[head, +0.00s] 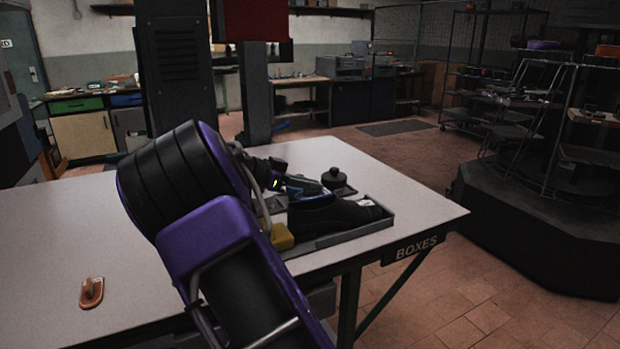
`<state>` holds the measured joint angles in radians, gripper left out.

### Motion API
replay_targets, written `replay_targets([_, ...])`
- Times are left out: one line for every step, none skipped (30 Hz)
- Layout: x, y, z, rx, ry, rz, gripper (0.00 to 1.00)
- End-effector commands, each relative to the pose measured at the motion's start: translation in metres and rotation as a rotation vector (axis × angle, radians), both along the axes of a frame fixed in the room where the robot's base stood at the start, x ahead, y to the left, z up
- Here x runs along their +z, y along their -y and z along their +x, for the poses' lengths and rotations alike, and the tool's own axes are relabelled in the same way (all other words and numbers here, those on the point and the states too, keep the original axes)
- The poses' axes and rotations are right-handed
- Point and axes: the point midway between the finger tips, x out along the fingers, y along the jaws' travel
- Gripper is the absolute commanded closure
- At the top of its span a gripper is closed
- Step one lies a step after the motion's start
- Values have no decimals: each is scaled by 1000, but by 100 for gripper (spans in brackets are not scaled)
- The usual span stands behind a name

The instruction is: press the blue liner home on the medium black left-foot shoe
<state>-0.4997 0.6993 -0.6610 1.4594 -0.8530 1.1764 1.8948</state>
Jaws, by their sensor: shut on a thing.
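My purple and black arm fills the front of the head view and reaches over the table. My gripper (283,183) is at its far end, low over the grey tray (352,237), and the wrist partly hides it. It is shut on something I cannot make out. A black shoe (335,215) lies in the tray, toe to the left, with a small white label at its right end. A dark piece with blue-grey on it (306,186) lies just behind the shoe, beside the gripper. I cannot tell whether it is the liner or a second shoe.
A black round knobbed piece (335,177) stands at the tray's back. A yellow block (282,237) is at its front left. An orange-brown piece (91,292) lies on the white table (150,320), whose left part is mostly bare. A dark rack (560,200) stands right.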

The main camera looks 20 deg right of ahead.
Motion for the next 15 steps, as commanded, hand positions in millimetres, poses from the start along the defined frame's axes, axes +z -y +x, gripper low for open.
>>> replay_targets([-6, 0, 0, 0, -2, 0, 100])
replay_targets([-9, 0, 0, 0, -2, 0, 100])
replay_targets([-16, 0, 0, -1, -1, 0, 100])
replay_targets([-19, 0, 0, 0, -1, 0, 100])
replay_targets([-22, 0, 0, 0, -1, 0, 100])
replay_targets([-25, 0, 0, 0, -1, 0, 100])
replay_targets([-28, 0, 0, 0, -1, 0, 100])
replay_targets([-30, 0, 0, 0, -1, 0, 100])
replay_targets([-34, 0, 0, 1, -1, 0, 100])
replay_targets([-36, 0, 0, 1, -1, 0, 100])
replay_targets([-39, 0, 0, 1, 0, 0, 100])
replay_targets([-42, 0, 0, 1, -1, 0, 100])
replay_targets([-44, 0, 0, 1, -1, 0, 100])
replay_targets([-47, 0, 0, 1, -1, 0, 100])
replay_targets([-50, 0, 0, 1, -1, 0, 100])
